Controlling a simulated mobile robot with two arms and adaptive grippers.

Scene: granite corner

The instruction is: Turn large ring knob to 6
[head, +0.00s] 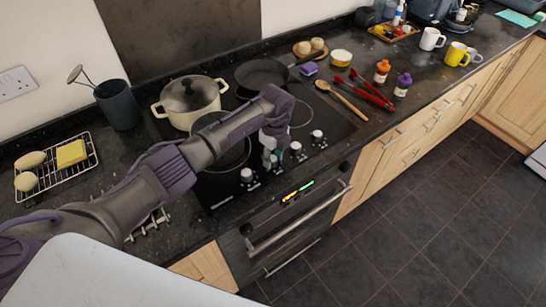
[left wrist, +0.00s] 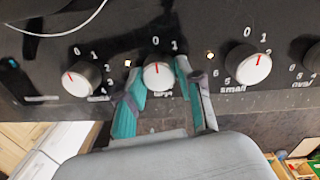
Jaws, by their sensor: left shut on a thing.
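The large ring knob (left wrist: 158,77) is white-faced with a red pointer line and has "large" printed below it. In the left wrist view its pointer points up, near the 0 printed above it. My left gripper (left wrist: 160,92) has its two teal-padded fingers on either side of this knob and is shut on it. In the head view my left gripper (head: 270,150) reaches down to the hob's row of knobs and hides most of this knob. Most of the numbers around it are hidden by the fingers. My right gripper is not in view.
Neighbouring knobs are close on both sides: one at left (left wrist: 80,78) and the "small" knob (left wrist: 250,68) at right. A cream pot (head: 190,103) and a dark frying pan (head: 262,76) stand on the hob. A wooden spoon (head: 340,98) and red tongs (head: 365,90) lie at right.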

